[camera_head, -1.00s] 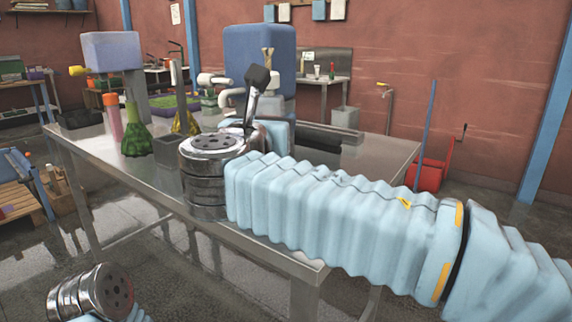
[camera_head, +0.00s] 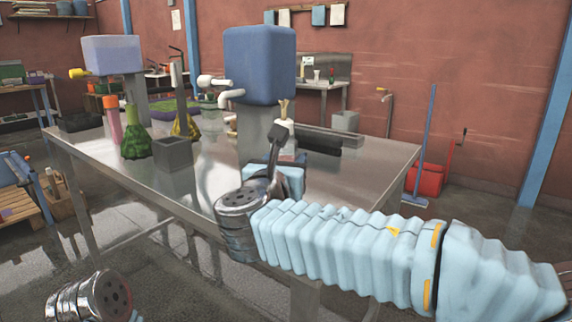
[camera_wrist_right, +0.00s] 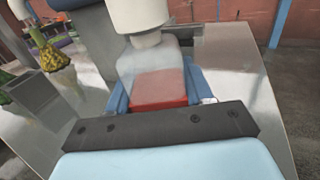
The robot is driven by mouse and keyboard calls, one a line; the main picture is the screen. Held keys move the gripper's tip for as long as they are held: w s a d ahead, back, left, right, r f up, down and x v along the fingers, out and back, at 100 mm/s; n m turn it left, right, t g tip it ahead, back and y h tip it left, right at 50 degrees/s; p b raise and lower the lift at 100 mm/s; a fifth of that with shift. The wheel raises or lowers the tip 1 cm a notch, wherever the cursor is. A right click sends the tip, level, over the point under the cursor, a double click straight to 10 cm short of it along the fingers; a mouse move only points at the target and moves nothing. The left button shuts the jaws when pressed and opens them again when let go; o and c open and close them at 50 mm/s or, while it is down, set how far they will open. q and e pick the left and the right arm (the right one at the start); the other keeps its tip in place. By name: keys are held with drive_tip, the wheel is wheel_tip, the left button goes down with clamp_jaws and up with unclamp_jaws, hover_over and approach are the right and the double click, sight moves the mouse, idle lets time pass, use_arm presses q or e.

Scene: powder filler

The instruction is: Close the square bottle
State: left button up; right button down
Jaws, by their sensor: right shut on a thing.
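My right gripper (camera_wrist_right: 157,92) has its two blue fingers on either side of a square, clear bottle (camera_wrist_right: 158,70) with red contents, in the right wrist view. The gripper is shut on it. A wide white piece (camera_wrist_right: 138,14) sits above the bottle's neck in that view. In the head view, a white top with a beige tip (camera_head: 284,110) shows above my gripper. The bottle's body is mostly hidden there behind my right wrist. I cannot tell how the white piece is fastened. Only part of my left arm shows at the bottom left; its gripper is out of view.
A blue tank (camera_head: 259,65) with white taps stands behind my gripper. A lilac tank (camera_head: 112,54) with a yellow tap stands at left. A pink bottle (camera_head: 114,125), green flask (camera_head: 136,140), yellow flask (camera_head: 185,122) and grey box (camera_head: 173,154) share the steel table (camera_head: 370,165). Its right side is clear.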

drive_tip(key=shift+f, duration=0.15)
drive_tip(key=shift+c, duration=2.3)
unclamp_jaws()
drive_tip(key=shift+r, duration=0.2)
drive_tip(key=b+v, duration=0.1)
drive_tip(key=v, duration=1.1)
drive_tip(key=shift+f, duration=0.15)
